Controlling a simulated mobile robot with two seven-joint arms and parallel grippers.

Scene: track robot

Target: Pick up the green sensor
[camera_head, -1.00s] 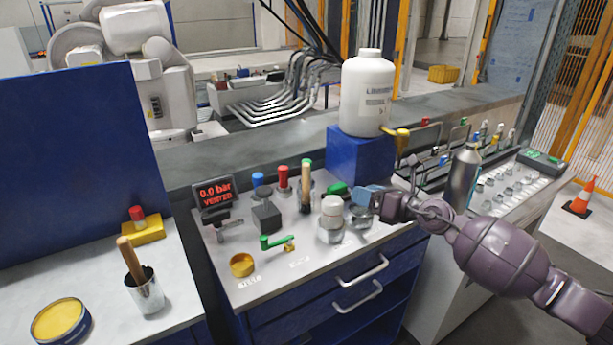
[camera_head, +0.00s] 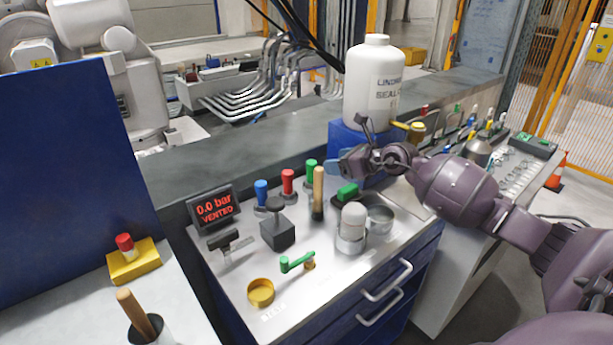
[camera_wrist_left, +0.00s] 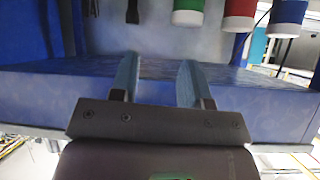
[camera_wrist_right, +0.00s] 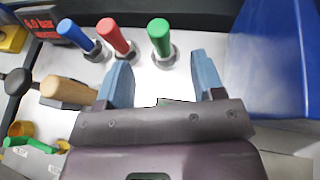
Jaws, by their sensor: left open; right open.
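The green sensor (camera_head: 311,172) is an upright green cylinder on the grey workbench, beside a red one and a blue one. In the right wrist view the green sensor (camera_wrist_right: 159,36) stands just beyond and between my fingertips. My right gripper (camera_head: 335,168) is open and empty, to the right of the sensor in the head view, with its jaws not touching it. My left gripper (camera_wrist_left: 155,75) is open and empty in the left wrist view, over a blue surface. It is not in the head view.
A red cylinder (camera_head: 288,183) and a blue cylinder (camera_head: 261,192) stand left of the sensor. A wooden handle (camera_head: 318,190) rises close in front. A green-topped block (camera_head: 347,193) and a white bottle (camera_head: 373,85) on a blue block (camera_head: 345,142) are nearby.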

